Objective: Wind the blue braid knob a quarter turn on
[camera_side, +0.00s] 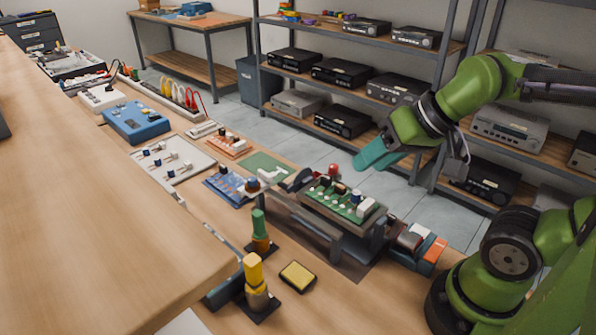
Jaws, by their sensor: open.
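My gripper (364,161) is teal and hangs in the air at the end of my green arm, above and to the right of a green circuit board (330,202). Nothing shows between its fingers, and the gap between them is hard to see from this side. The board sits raised in a dark holder and carries white and dark parts. A small blue part (355,197) stands on it toward its right end. I cannot tell whether this is the blue braid knob. My gripper is apart from the board and touches nothing.
A red ball-topped part (333,170) stands just behind the board. Green-handled (260,226) and yellow-handled (254,270) tools stand upright in front, near a yellow pad (298,277). A blue box (137,122) and a white plate with knobs (171,160) lie farther left. Shelves stand behind.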

